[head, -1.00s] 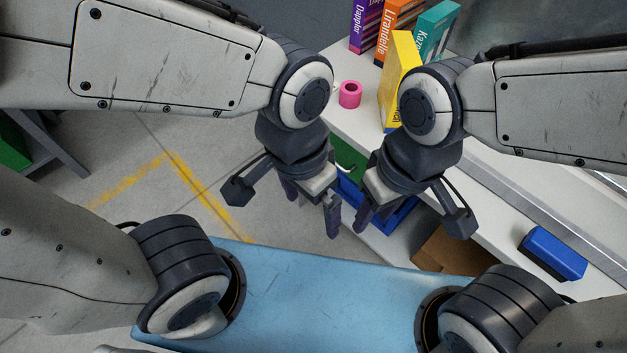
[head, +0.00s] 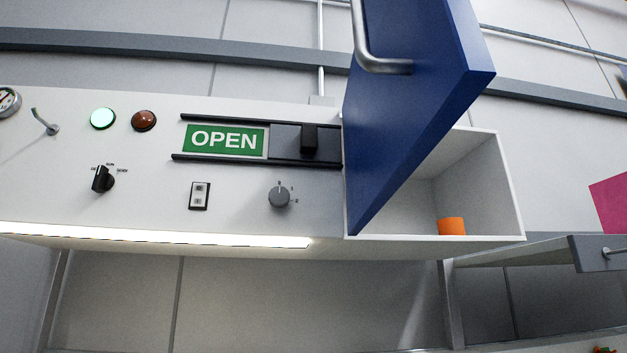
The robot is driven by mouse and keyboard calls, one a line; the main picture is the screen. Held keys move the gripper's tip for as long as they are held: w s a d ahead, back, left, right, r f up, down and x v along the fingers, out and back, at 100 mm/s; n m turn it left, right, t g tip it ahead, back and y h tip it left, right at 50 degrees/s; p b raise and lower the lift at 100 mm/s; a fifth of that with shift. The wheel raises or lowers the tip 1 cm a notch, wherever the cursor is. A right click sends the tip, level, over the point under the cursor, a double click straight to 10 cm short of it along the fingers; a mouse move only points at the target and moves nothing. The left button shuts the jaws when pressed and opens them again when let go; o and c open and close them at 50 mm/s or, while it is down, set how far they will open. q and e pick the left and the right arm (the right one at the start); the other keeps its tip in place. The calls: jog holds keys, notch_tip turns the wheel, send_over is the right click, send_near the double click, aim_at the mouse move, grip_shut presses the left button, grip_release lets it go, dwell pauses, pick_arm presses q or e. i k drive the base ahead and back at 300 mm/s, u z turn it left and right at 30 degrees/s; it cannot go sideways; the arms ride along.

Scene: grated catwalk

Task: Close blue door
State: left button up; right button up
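The blue door (head: 408,95) stands open in the head view, swung out from the left side of a white cabinet compartment (head: 512,195). A silver bar handle (head: 372,50) is on the door's left-facing side, near the top of the picture. The top of the door is cut off by the picture edge. The compartment is open at the front, and an orange cylinder (head: 452,226) sits inside it at the lower right. Neither of my grippers shows in this view.
A white panel left of the door carries a green OPEN sign (head: 224,139) with a black slider (head: 309,138), a green light (head: 103,118), a red light (head: 143,120), knobs and switches. A lit strip (head: 150,235) runs beneath. A grey shelf (head: 510,250) is at right.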

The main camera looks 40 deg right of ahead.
aim_at(417, 67)
jog(key=z, duration=3.1)
jog(key=k, duration=0.5)
jog(key=u, duration=1.4)
